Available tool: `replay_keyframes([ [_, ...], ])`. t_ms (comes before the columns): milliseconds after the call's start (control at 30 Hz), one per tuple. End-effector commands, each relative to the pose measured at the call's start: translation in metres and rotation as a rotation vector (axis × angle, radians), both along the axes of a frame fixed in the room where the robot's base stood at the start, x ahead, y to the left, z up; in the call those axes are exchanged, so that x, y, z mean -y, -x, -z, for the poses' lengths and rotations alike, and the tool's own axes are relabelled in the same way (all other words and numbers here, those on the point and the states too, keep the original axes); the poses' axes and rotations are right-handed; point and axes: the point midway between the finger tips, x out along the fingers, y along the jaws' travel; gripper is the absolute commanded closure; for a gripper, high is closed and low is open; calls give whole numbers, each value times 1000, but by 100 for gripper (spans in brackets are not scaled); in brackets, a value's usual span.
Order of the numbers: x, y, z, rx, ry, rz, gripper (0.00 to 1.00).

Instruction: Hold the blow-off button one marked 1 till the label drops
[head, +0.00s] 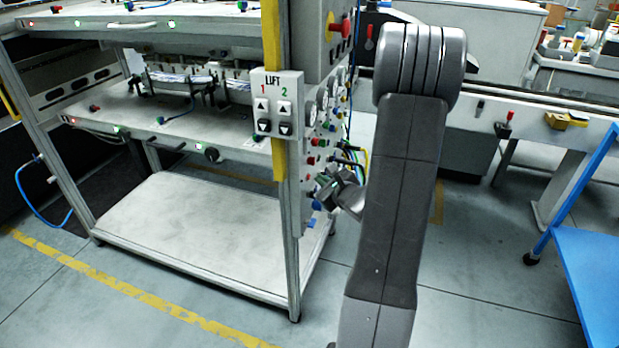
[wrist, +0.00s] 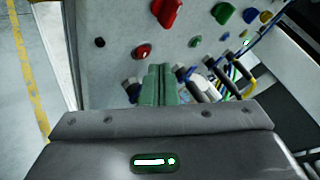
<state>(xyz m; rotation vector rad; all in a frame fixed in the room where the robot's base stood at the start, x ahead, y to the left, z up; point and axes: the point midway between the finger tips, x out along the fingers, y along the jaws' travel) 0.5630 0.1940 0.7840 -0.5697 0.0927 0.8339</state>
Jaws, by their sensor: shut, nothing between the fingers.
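My gripper (head: 330,187) is at the side panel of the rack in the head view. In the wrist view its two greenish fingers (wrist: 158,84) are together in front of the panel, with nothing between them. Just above and left of the fingertips is a small red button (wrist: 143,51). A green button (wrist: 194,41) is to their upper right and a black one (wrist: 99,42) to the upper left. I cannot read any marking, so which is blow-off button 1 cannot be told. Contact with a button cannot be seen. The label is not identifiable.
Larger red (wrist: 167,12), green (wrist: 222,12) and blue (wrist: 251,15) knobs are higher on the panel. Hose fittings and cables (wrist: 232,72) are close right of the fingers. A LIFT control box (head: 275,103) is on the yellow post. A blue cart (head: 595,270) stands at right.

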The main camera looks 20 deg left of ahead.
Motion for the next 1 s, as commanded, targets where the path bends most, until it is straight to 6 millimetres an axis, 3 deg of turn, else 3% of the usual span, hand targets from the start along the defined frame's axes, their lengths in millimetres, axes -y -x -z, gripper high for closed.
replay_keyframes([
  [1000,-11,0,0,0,0,0,100],
])
